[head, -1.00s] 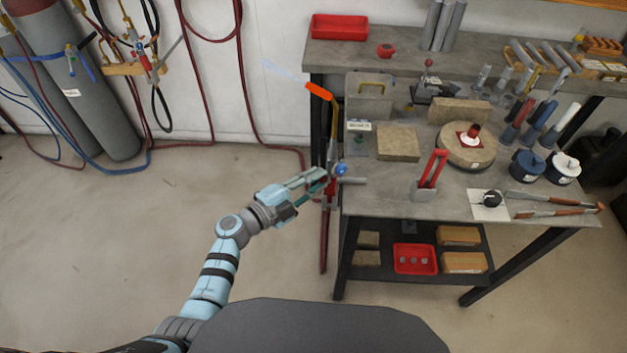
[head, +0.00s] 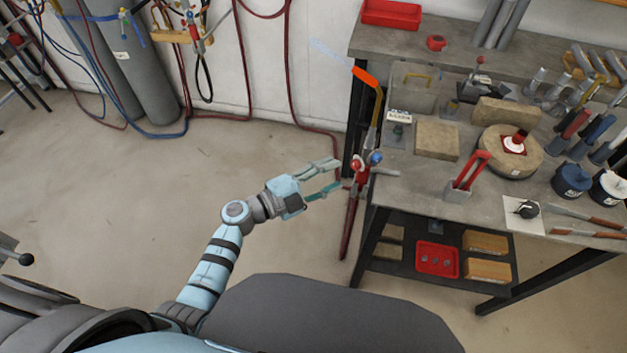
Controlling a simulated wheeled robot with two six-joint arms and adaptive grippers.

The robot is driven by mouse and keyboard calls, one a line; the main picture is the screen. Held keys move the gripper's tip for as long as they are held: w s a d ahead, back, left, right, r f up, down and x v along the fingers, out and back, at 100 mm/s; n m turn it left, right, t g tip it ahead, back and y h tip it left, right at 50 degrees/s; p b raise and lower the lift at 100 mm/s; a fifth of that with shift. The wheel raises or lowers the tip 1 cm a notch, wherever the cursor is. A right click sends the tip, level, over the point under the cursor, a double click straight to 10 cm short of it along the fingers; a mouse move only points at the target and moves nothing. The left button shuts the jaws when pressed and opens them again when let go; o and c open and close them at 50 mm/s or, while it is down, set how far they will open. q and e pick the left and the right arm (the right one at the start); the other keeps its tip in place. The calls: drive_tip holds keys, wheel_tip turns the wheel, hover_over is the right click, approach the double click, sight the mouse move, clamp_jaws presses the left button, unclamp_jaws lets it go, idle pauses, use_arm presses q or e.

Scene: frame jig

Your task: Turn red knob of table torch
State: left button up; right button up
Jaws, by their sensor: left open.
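The table torch (head: 371,139) stands at the left edge of the workbench. It has a bent brass tube, an orange tip (head: 366,77) and a faint pale-blue flame. At its lower end are a red knob (head: 357,162) and, just to the right, a blue knob (head: 376,158). My left gripper (head: 337,175) is open and empty just left of the red knob, its fingers pointing toward it. The fingertips look apart from the knob; the exact depth gap is hard to tell. My right gripper is not in view.
The grey workbench (head: 410,185) fills the right side, with bricks, a red-handled stand (head: 469,172) and a round block (head: 497,165) on it. Gas cylinders (head: 143,75) stand at the back left. The floor left of the bench is clear.

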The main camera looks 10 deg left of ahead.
use_arm(q)
drive_tip(key=v, duration=0.6)
drive_tip(key=shift+s+a, duration=0.2)
drive_tip(key=shift+s, duration=0.1)
